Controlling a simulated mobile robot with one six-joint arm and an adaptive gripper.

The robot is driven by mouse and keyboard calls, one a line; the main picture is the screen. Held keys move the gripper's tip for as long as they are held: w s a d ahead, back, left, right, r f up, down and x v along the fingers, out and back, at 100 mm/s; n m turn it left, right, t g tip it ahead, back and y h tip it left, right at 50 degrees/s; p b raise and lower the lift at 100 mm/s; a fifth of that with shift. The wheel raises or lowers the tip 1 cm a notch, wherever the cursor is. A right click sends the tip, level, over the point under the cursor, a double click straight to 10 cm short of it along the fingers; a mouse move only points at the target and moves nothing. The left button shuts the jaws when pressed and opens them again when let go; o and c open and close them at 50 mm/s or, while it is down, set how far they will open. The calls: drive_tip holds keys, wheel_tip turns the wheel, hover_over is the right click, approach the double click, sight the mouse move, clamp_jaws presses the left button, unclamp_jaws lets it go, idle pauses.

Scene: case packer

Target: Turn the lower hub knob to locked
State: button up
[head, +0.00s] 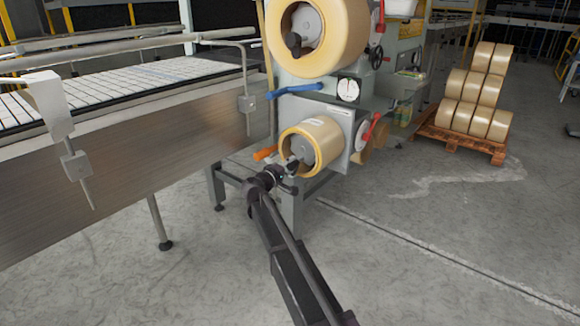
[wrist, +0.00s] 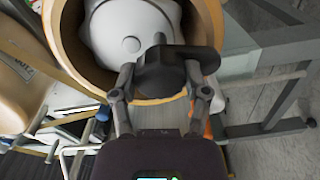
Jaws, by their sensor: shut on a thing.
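The lower hub knob (wrist: 165,66) is black, with a wing pointing right in the wrist view. It sits in front of the pale grey lower hub (wrist: 125,32), inside a tan tape roll (wrist: 72,30). In the head view the lower roll (head: 331,133) is on the machine front, and the knob there is partly hidden by my gripper (head: 286,170). In the wrist view my gripper (wrist: 160,80) has one finger on each side of the knob and is shut on it. I cannot read any locked mark.
An orange handle (head: 265,153) is just left of the lower roll. A conveyor (head: 120,92) stands left. Floor (head: 410,270) is clear at right, before a pallet (head: 455,141) of rolls.

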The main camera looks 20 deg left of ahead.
drive_tip(key=shift+w+d+r+n, duration=0.1)
drive_tip(key=shift+w+n, duration=0.1)
drive_tip(key=shift+n, duration=0.3)
drive_tip(key=shift+w+d+n, duration=0.1)
drive_tip(key=shift+w+n, duration=0.05)
drive_tip(key=shift+n, duration=0.35)
drive_tip(key=o, duration=0.9)
drive_tip(key=shift+o, duration=1.3)
drive_tip(key=shift+s, duration=0.2)
drive_tip(key=v, duration=1.1)
drive_tip(key=shift+s+a, duration=0.2)
drive_tip(key=shift+s, duration=0.15)
